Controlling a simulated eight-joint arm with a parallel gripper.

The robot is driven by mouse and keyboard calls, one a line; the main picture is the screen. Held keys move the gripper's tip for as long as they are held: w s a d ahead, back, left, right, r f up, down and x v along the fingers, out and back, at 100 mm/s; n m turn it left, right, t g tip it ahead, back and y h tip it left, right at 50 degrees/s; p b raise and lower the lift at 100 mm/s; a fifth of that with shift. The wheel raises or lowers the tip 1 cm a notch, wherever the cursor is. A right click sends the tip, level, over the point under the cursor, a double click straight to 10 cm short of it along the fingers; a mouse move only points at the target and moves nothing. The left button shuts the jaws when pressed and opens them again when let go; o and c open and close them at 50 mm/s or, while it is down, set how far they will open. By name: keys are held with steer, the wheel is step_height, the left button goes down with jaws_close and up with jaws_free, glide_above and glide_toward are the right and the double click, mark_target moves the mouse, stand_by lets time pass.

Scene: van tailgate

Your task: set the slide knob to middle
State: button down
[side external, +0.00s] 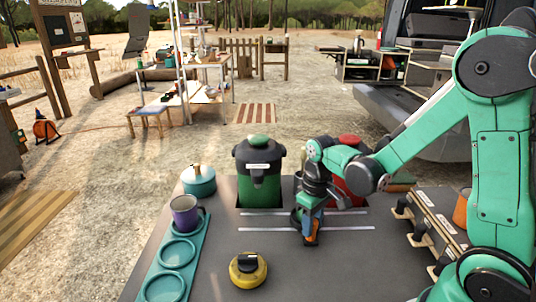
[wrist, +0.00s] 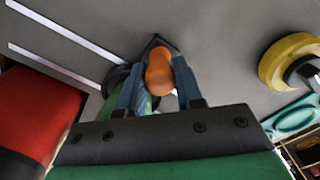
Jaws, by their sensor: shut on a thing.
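My gripper (side external: 310,226) points down at the grey table. In the wrist view my gripper (wrist: 160,75) has its blue fingers on either side of an orange, rounded knob (wrist: 159,72) and is shut on it. The orange knob also shows low at the fingertips in the side view (side external: 315,236). A dark part lies beneath the knob, and the fingers hide much of it. Two pale parallel strips (side external: 260,229) run across the table beside the gripper. I cannot tell whether the knob rides on them.
A yellow round dial with a black top (side external: 248,269) sits at the front. A green-and-black canister (side external: 259,172) and a red one (side external: 350,178) stand behind. A purple mug (side external: 185,215) stands on a teal tray (side external: 165,288) at left. A lever panel (side external: 432,222) is at right.

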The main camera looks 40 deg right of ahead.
steer(key=shift+w, duration=0.1)
steer(key=c, duration=0.6)
jaws_free()
steer(key=shift+o, duration=0.2)
steer(key=shift+r, duration=0.1)
steer(key=shift+r, duration=2.7)
steer(key=shift+a, duration=0.1)
steer(key=s+a+r+t, duration=0.1)
steer(key=a+r+t, duration=0.4)
steer(key=a+t, duration=0.1)
steer(key=shift+s+r+t, duration=0.15)
steer(key=shift+s+t, duration=0.2)
steer(key=shift+t, duration=0.25)
